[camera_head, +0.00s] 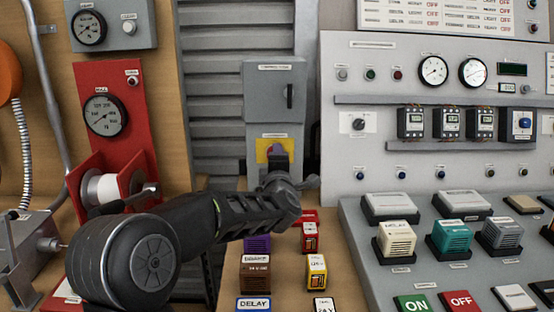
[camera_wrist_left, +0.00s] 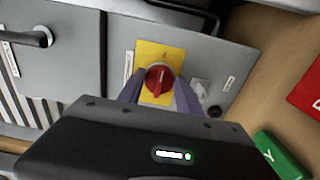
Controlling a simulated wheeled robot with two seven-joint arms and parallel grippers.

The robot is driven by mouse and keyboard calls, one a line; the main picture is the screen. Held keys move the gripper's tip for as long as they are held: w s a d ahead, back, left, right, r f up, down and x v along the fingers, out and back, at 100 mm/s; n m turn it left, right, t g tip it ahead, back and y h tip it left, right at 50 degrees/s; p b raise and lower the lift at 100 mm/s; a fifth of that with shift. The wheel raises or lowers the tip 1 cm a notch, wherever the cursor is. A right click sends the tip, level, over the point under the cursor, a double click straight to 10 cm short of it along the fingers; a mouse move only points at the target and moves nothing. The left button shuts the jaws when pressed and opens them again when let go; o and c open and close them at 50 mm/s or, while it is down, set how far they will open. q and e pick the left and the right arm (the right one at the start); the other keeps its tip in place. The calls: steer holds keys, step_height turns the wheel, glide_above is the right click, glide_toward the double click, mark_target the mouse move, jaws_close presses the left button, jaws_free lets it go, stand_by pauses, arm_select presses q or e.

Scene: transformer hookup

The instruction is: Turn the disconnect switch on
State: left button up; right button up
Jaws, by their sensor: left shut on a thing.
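The disconnect switch is a red rotary knob (camera_wrist_left: 159,79) on a yellow plate (camera_wrist_left: 152,53), set in a grey cabinet front. In the head view the yellow plate (camera_head: 264,148) shows on the lower grey box, and my gripper hides most of the knob. My left gripper (camera_wrist_left: 158,90) has its two fingers on either side of the red knob, shut on it. In the head view the left gripper (camera_head: 277,160) reaches away from me to the plate. The knob's grip bar points roughly down in the wrist view. My right gripper is in neither view.
The cabinet door (camera_head: 275,92) above has a dark handle. Several labelled blocks, such as a brown one (camera_head: 255,273) and a yellow one (camera_head: 316,270), stand on the wooden surface below my arm. A grey control panel (camera_head: 340,170) stands at right, a red gauge stand (camera_head: 128,75) at left.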

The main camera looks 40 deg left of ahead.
arm_select(q)
steer(key=o, duration=1.3)
steer(key=shift+o, duration=0.2)
steer(key=v, duration=0.7)
steer(key=shift+s+d, duration=0.3)
steer(key=shift+r, duration=0.1)
